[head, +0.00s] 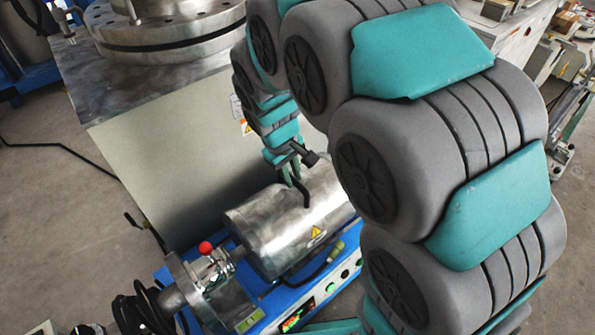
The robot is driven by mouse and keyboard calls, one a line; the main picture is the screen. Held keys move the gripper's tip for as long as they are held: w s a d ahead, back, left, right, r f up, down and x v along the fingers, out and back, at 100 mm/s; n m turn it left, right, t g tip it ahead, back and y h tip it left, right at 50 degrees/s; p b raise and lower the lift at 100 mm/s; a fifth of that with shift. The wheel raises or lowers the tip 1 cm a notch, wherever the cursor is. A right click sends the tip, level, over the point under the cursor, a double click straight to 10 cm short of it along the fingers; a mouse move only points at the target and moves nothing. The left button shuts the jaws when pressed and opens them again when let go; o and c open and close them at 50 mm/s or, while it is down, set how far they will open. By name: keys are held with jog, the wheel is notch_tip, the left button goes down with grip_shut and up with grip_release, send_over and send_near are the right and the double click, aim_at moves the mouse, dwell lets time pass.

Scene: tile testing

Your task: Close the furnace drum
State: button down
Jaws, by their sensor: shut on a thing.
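The furnace drum (270,228) is a silver metal cylinder with a yellow warning sticker, lying on a blue base at the lower middle of the head view. My gripper (295,180) reaches down to its top and is shut on the dark drum handle (306,196). The fingertips are small in the picture and the exact contact is partly hidden. I cannot tell from here how wide any gap between the drum's halves is.
The blue base (345,250) has a panel with a lit display and buttons. A red-knobbed fitting (206,248) stands at the drum's left end. A large grey cabinet (175,150) with a flanged metal vessel (170,30) stands behind.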

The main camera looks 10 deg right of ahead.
jog(key=shift+a, duration=0.2)
jog(key=c, duration=0.8)
grip_release()
jog(key=shift+s+a, duration=0.15)
jog(key=shift+r, duration=0.15)
notch_tip(320, 180, up, 7)
jog(key=a, duration=0.1)
jog(key=shift+s+r, duration=0.2)
jog(key=shift+s, duration=0.2)
